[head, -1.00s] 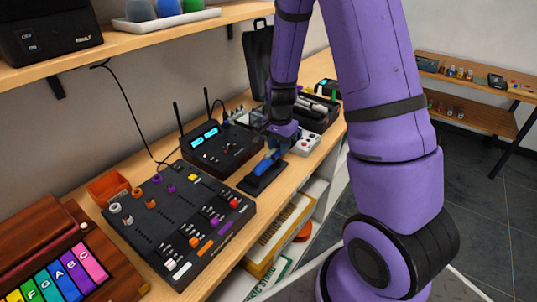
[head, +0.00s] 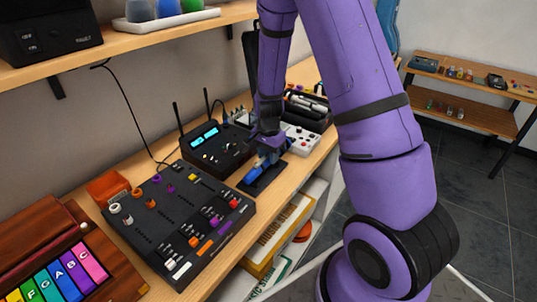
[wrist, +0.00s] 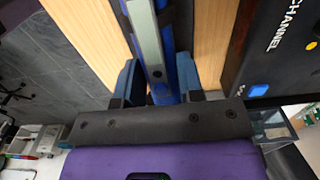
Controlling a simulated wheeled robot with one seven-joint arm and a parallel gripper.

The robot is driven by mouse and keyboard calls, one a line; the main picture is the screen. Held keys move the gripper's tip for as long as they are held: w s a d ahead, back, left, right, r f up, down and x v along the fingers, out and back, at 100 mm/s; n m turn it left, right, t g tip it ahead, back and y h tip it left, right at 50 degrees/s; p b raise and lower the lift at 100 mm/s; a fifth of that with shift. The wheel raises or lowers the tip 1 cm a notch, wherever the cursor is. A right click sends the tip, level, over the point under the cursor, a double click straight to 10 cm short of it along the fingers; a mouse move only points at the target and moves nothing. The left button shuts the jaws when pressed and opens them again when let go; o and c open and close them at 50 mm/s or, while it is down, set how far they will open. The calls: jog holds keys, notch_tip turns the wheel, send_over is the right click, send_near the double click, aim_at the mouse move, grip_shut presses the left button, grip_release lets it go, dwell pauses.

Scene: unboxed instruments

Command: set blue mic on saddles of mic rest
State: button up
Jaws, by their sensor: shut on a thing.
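The blue mic (head: 255,172) is over the black mic rest (head: 267,182) on the wooden bench in the head view. My gripper (head: 268,153) is shut on the mic from above. In the wrist view the mic (wrist: 164,88) shows as a long bar with a grey face and blue sides, between my two blue-padded fingers (wrist: 157,82). The mic runs roughly along the rest. My gripper and the mic hide much of the rest and its saddles, so I cannot tell whether the mic touches them.
A black wireless receiver (head: 212,145) with antennas and a small screen stands just left of the rest. A black mixer (head: 180,220) lies nearer. A pale box with red buttons (head: 300,140) and an open black case (head: 307,108) sit behind. The bench's front edge is close on the right.

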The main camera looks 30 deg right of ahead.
jog(key=shift+f, duration=0.45)
jog(key=o, duration=1)
jog(key=shift+o, duration=0.6)
jog(key=shift+r, duration=0.45)
notch_tip(320, 180, up, 12)
jog(key=r, duration=0.1)
jog(key=s+a+r+n+t, duration=0.1)
jog(key=s+a+r+n, duration=0.1)
jog(key=s+r+n, duration=0.35)
jog(key=s+a+r+n+t, duration=0.25)
jog(key=s+r, duration=0.35)
jog(key=r, duration=0.4)
jog(key=s+a+r+n+t, duration=0.1)
jog(key=s+r+n, duration=0.1)
jog(key=s, duration=0.5)
jog(key=s+a+r+n, duration=0.1)
jog(key=s+r+n, duration=0.2)
jog(key=s, duration=0.4)
jog(key=shift+a+r+n+t, duration=0.25)
jog(key=shift+r+n+t, duration=0.1)
jog(key=shift+r, duration=0.25)
